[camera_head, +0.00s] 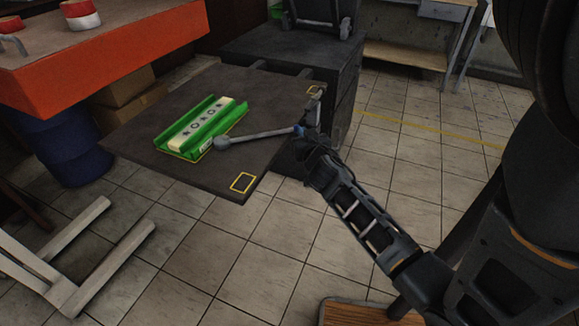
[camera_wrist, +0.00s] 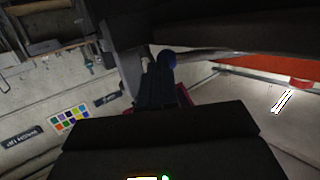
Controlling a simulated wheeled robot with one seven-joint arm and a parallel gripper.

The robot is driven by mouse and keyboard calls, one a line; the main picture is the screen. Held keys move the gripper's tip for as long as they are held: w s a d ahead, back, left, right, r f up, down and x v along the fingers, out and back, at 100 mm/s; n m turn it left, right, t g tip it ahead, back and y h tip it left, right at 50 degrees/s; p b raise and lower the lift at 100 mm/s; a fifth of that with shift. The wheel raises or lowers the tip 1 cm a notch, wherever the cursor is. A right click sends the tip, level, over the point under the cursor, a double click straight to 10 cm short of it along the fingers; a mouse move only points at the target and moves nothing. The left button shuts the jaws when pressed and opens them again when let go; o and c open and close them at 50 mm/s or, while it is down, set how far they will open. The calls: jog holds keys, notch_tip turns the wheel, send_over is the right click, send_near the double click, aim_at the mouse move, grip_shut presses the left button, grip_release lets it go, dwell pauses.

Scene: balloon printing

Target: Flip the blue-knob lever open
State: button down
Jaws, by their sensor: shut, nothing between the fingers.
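The lever is a grey rod (camera_head: 260,136) lying across the right part of the dark table top, with a rounded grey end (camera_head: 222,142) beside the green tray. A small blue part (camera_head: 298,130), seemingly the blue knob, shows at its right end. In the wrist view the dark blue knob (camera_wrist: 167,58) sits just beyond my fingertips, with a grey bar behind it. My gripper (camera_head: 312,142) is at the table's right edge, next to the blue part. It is shut and empty; whether it touches the knob I cannot tell.
A green tray (camera_head: 180,148) with a pale printed block (camera_head: 208,120) lies on the table. Yellow square outlines mark the table (camera_head: 243,182) corners. An orange bench (camera_head: 100,60) stands at the left, a dark cabinet (camera_head: 290,50) behind.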

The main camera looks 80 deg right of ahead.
jog(key=x, duration=0.2)
jog(key=p+x, duration=0.1)
jog(key=shift+d+r, duration=0.3)
jog(key=shift+r, duration=0.05)
jog(key=shift+w+d, duration=0.15)
jog(key=shift+d+r, duration=0.15)
